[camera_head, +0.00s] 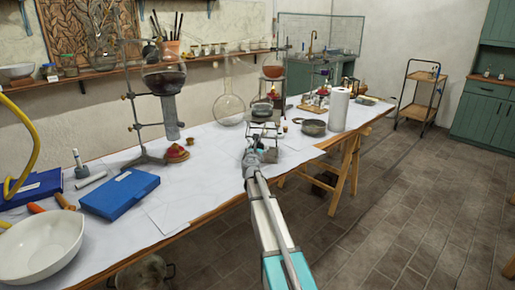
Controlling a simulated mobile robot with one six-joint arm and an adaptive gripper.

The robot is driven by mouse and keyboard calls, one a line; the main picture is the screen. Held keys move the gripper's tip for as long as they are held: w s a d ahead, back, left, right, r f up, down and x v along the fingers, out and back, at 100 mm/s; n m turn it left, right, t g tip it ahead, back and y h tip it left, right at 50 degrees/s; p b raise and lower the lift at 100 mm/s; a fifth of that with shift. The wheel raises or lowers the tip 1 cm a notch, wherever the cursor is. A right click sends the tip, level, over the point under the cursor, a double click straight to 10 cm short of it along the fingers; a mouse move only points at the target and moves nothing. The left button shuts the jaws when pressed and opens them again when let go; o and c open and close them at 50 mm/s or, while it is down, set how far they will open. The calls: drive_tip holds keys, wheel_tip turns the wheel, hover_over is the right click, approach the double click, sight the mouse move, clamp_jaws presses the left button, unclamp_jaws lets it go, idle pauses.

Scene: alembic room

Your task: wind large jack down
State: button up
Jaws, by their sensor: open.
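My arm reaches from the bottom of the view to the white-covered worktable (215,147). My gripper (256,146) is at its far end, open, at the front of a small metal stand that looks like a jack (264,128). The gripper hides the lower front of this stand, so I cannot tell whether they touch. A small dark vessel (262,110) sits on top of it. A flask with reddish-brown liquid (273,71) hangs above and behind. The jack's knob is too small to make out.
A round-bottom flask of dark liquid (164,79) is clamped to a stand at the left. A clear flask (229,109) stands behind my gripper. A dark pan (313,127) and a paper roll (339,109) stand to its right. A blue box (120,193) lies front left.

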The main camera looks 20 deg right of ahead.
drive_tip(key=shift+w+d, duration=0.1)
drive_tip(key=c, duration=1)
drive_tip(key=shift+n, duration=0.3)
